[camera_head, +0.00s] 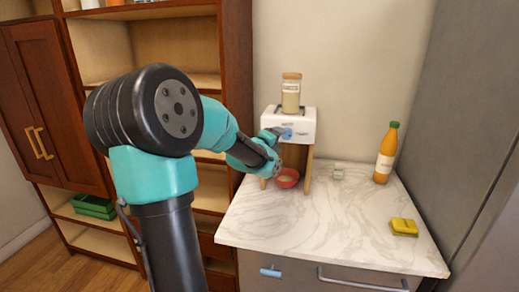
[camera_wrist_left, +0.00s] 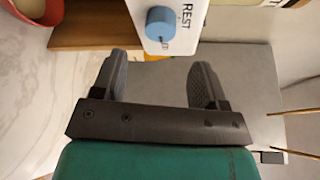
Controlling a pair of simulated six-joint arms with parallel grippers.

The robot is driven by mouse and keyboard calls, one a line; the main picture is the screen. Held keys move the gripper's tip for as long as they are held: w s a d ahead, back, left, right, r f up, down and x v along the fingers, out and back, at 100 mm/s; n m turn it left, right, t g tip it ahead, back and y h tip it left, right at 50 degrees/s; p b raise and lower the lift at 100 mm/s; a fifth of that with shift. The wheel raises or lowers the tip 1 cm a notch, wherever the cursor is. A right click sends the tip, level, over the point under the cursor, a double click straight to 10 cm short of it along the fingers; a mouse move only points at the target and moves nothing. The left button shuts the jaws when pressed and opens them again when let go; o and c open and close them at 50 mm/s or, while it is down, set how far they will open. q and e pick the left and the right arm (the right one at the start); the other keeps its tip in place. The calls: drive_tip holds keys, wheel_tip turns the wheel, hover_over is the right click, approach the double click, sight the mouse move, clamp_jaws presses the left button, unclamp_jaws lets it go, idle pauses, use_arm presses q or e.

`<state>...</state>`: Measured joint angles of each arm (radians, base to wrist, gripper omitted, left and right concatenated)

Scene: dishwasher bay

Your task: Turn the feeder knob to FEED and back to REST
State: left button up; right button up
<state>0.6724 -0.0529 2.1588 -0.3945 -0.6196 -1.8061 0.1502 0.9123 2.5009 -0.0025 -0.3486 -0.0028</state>
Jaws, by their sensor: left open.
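The feeder (camera_head: 300,124) is a white box on wooden legs at the back of the marble counter, with a jar of pale contents (camera_head: 291,95) on top. Its blue knob (camera_head: 287,133) is on the front face. In the left wrist view the knob (camera_wrist_left: 160,24) shows close up beside the printed word REST; which way it points I cannot tell. My left gripper (camera_wrist_left: 158,65) is open and empty, its fingers spread short of the knob and apart from it. In the head view this gripper (camera_head: 271,148) is just left of the knob. My right gripper is not in view.
A red bowl (camera_head: 287,178) stands under the feeder and also shows in the left wrist view (camera_wrist_left: 32,8). A small clear glass (camera_head: 338,171), an orange bottle (camera_head: 386,155) and a yellow sponge (camera_head: 404,227) stand to the right. The front counter (camera_head: 300,225) is clear.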

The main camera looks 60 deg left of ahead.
use_arm(q)
drive_tip(key=v, duration=1)
drive_tip(key=shift+s+d, duration=0.15)
drive_tip(key=shift+s, duration=0.05)
drive_tip(key=shift+w, duration=0.1)
